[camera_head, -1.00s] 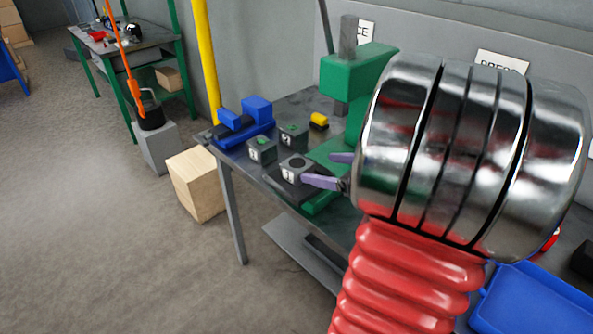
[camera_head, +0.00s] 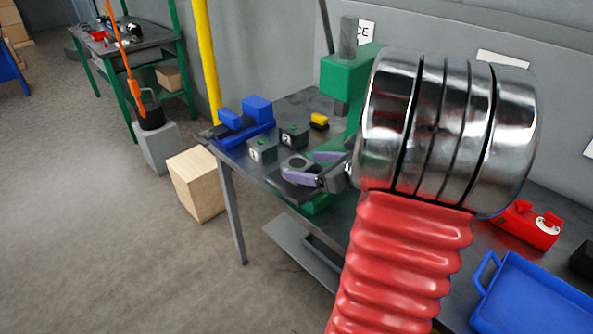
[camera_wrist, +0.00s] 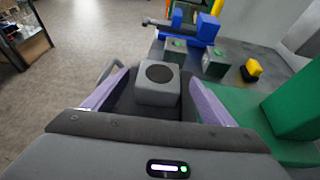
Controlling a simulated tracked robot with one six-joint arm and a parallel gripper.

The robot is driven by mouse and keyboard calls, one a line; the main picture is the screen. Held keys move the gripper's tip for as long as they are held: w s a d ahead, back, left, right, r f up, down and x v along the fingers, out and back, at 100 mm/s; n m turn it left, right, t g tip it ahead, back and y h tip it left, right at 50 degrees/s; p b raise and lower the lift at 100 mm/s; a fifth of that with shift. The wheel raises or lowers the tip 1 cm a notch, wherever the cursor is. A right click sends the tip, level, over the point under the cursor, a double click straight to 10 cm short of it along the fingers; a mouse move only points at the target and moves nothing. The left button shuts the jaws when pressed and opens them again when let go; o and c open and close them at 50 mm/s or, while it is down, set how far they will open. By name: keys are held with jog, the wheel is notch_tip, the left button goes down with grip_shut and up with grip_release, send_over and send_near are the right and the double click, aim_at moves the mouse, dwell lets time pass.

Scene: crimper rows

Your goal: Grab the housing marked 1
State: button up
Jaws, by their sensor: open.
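Three grey housings stand on the workbench. The nearest housing (camera_head: 297,162) has a dark round top, and it also shows in the wrist view (camera_wrist: 158,86). Its number is hidden now, so I cannot confirm that it is the one marked 1. My gripper (camera_head: 304,169) is open, its purple fingers on either side of this housing. In the wrist view the housing sits between the fingers with gaps at both sides. The two other housings, one at the left (camera_head: 261,151) and one farther back (camera_head: 293,135), have green spots on top and small white labels.
A blue fixture (camera_head: 243,123) and a small yellow-and-black part (camera_head: 319,121) lie behind the housings. A green press (camera_head: 350,72) rises close by my gripper. A blue tray (camera_head: 540,295) and a red part (camera_head: 528,224) are at the right.

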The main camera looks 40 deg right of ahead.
aim_at(301, 164)
jog(key=shift+x, duration=2.15)
jog(key=shift+c, duration=0.7)
jog(key=c, duration=1.6)
jog(key=shift+r, duration=0.1)
jog(key=shift+r, duration=5)
